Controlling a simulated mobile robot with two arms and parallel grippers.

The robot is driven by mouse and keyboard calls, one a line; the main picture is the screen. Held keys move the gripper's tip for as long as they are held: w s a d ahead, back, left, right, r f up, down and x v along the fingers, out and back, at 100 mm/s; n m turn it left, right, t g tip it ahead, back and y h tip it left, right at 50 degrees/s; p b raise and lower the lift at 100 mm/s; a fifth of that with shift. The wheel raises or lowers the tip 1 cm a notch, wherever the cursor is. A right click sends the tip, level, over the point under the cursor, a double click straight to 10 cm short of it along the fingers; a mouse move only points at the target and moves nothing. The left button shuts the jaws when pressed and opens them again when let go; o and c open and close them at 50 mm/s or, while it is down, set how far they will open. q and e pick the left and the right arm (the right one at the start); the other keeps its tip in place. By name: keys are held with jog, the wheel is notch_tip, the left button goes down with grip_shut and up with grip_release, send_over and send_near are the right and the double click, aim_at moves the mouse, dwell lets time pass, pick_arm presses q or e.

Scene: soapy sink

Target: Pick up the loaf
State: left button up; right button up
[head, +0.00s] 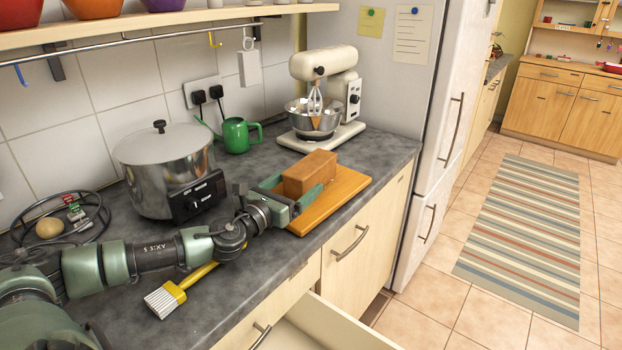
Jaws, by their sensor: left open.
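The loaf (311,169), a brown block, sits on a wooden cutting board (345,184) near the front edge of the grey counter. My left gripper (303,184) reaches in from the left, low over the board. Its jaws are open, with one finger at the near side of the loaf and the other towards its far side. The loaf's lower left end lies between the fingers and is partly hidden by them. I cannot tell whether either finger touches it. My right gripper is not in view.
A steel pot (166,170) stands behind my left arm. A green watering can (238,134) and a stand mixer (325,95) are behind the board. A yellow brush (172,297) lies below my arm. An open drawer (325,325) juts out in front.

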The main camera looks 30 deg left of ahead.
aim_at(309, 164)
pick_arm(q)
jog(key=shift+w, duration=0.75)
jog(key=w, duration=0.1)
jog(key=w+p, duration=0.1)
jog(key=w, duration=0.2)
jog(key=shift+w+a, duration=0.2)
jog(key=shift+a, duration=0.1)
jog(key=shift+w+f, duration=0.15)
jog(key=shift+w, duration=0.25)
jog(key=shift+s, duration=0.1)
jog(key=shift+c, duration=0.4)
grip_shut()
notch_tip(309, 164, up, 20)
jog(key=p, duration=0.7)
